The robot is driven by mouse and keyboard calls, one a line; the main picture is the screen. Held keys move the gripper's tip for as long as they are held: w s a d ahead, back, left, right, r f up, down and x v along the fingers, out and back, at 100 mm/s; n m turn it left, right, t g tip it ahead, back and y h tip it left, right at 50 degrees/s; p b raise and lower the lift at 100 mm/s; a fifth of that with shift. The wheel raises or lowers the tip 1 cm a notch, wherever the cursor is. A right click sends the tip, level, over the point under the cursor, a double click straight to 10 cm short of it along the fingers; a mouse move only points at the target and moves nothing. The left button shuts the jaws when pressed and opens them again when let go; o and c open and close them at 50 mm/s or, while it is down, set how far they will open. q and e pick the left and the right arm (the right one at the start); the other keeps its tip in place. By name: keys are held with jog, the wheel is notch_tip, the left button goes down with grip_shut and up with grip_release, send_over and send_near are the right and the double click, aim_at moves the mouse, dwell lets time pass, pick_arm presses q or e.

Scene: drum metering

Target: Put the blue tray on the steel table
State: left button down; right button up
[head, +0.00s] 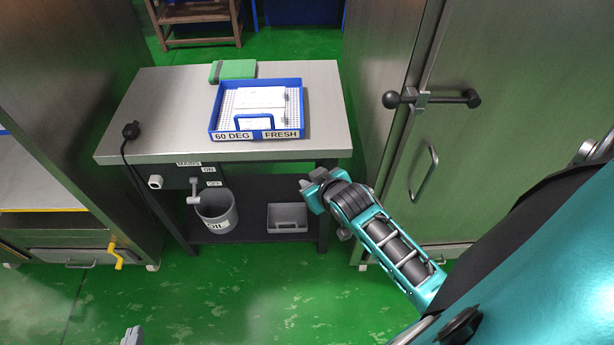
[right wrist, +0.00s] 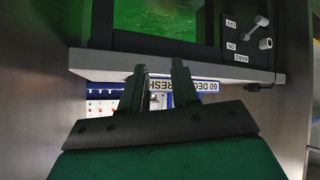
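The blue tray (head: 258,135) rests on the steel table (head: 170,110), near its right end. Its front label reads "60 DEG FRESH" and a blue handle stands at its front. White rectangular items lie in it. In the right wrist view the tray (right wrist: 208,86) appears upside down behind the fingers, partly hidden by them. My right gripper (head: 318,190) is in front of the table's right front edge, apart from the tray; its fingers (right wrist: 163,80) are spread with nothing between them. Only a grey tip of my left gripper (head: 132,336) shows at the bottom edge.
A green case (head: 233,70) lies behind the tray. A black plug with a cable (head: 131,131) is at the table's left. An oil bucket (head: 216,212) and a grey bin (head: 287,217) are on the lower shelf. A steel cabinet (head: 400,150) stands close on the right.

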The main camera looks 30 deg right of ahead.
jog(key=s+a+n+y, duration=0.1)
jog(key=s+a+y, duration=0.2)
jog(key=s+a, duration=0.6)
jog(key=s, duration=0.2)
jog(key=shift+s+a+n+t+y, duration=0.25)
jog(key=shift+s+n+t+y, duration=0.05)
jog(key=shift+s+n, duration=0.1)
jog(key=shift+f, duration=0.1)
